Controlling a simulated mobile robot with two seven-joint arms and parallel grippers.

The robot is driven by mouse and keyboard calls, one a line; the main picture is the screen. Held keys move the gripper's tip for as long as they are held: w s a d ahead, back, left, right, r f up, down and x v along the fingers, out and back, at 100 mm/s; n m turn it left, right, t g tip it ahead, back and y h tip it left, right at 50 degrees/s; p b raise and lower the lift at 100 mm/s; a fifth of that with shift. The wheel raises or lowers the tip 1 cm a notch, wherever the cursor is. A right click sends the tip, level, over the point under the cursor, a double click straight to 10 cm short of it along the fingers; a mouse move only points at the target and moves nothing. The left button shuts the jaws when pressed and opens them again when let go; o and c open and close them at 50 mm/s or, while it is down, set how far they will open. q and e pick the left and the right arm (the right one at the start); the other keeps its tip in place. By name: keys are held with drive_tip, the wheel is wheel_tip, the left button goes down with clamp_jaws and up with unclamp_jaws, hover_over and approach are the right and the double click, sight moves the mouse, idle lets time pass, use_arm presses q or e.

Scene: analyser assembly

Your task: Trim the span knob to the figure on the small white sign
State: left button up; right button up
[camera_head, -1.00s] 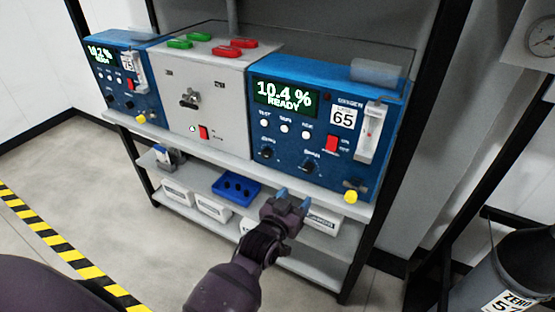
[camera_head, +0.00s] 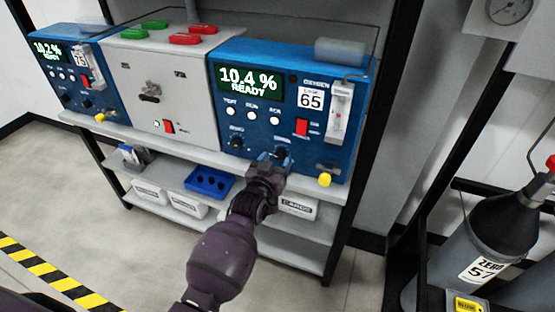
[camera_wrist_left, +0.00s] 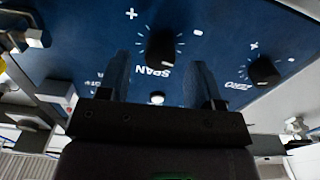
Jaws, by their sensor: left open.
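The right-hand blue analyser (camera_head: 352,165) shows "10.4 % READY" on its display (camera_head: 249,82). Its black span knob (camera_wrist_left: 161,48) shows in the left wrist view, with tick marks and an upside-down "SPAN" label. My left gripper (camera_head: 281,158) is open in front of this knob and hides part of it in the head view. In the wrist view its fingers (camera_wrist_left: 160,70) stand either side of the knob, with gaps and no visible contact. The zero knob (camera_wrist_left: 263,70) lies to the right there. A small white sign (camera_head: 311,98) on the panel reads 65. My right gripper is out of view.
A grey panel box (camera_head: 188,103) and a second blue analyser (camera_head: 88,52) stand to the left. A yellow knob (camera_head: 324,180) sits low right of the gripper. A blue tray (camera_head: 229,183) is on the shelf below. A cylinder sign (camera_head: 483,269) reads "ZERO 57".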

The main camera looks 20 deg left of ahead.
use_arm(q)
drive_tip(key=shift+w, duration=0.6)
drive_tip(key=c, duration=0.9)
drive_tip(key=shift+r+m+p, duration=0.35)
drive_tip(key=shift+m+p, duration=0.2)
drive_tip(key=shift+m, duration=0.95)
drive_tip(key=shift+f+m+p, duration=0.25)
drive_tip(key=shift+m+p, duration=0.1)
drive_tip(key=shift+m, duration=0.35)
